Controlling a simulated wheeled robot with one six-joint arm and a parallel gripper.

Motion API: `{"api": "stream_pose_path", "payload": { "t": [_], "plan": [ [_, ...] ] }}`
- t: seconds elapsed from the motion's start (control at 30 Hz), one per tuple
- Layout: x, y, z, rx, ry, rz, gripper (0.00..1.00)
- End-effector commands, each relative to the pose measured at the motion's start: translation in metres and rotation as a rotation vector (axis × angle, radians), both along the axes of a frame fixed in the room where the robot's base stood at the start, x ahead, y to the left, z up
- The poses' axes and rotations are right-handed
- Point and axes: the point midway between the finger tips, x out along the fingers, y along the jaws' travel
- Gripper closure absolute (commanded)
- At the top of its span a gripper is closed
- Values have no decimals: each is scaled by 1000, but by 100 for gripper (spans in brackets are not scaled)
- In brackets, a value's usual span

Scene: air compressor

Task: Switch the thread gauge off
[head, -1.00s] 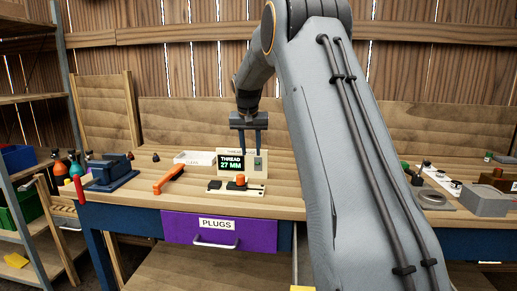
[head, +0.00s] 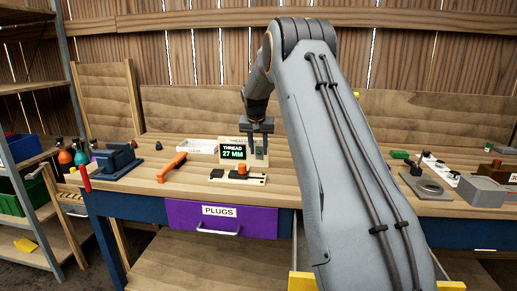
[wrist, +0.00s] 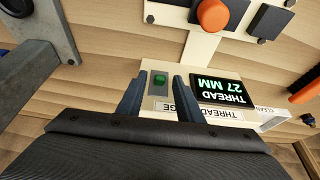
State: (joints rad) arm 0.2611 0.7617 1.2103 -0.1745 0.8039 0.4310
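The thread gauge (head: 233,153) is a cream panel on the bench with a black display reading "THREAD 27 MM" in green. In the wrist view the gauge (wrist: 150,72) shows a small green switch (wrist: 158,82) on a grey plate beside the display (wrist: 221,91). My gripper (wrist: 158,82) is open and empty, its two dark fingers on either side of the switch in that view. In the head view my gripper (head: 258,152) is at the gauge's right side, fingers pointing down. Whether the fingers touch the panel cannot be told.
A block with an orange knob (head: 242,170) stands in front of the gauge. An orange-handled tool (head: 172,166) and a blue vise (head: 115,162) lie to the left. A white tray (head: 202,146) is behind. A purple PLUGS drawer (head: 185,215) is below.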

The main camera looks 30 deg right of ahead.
Motion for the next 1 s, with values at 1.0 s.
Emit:
{"api": "stream_pose_path", "payload": {
  "t": [1.0],
  "plan": [
    [-3,2,-6,-64,-95,0,100]
  ]
}}
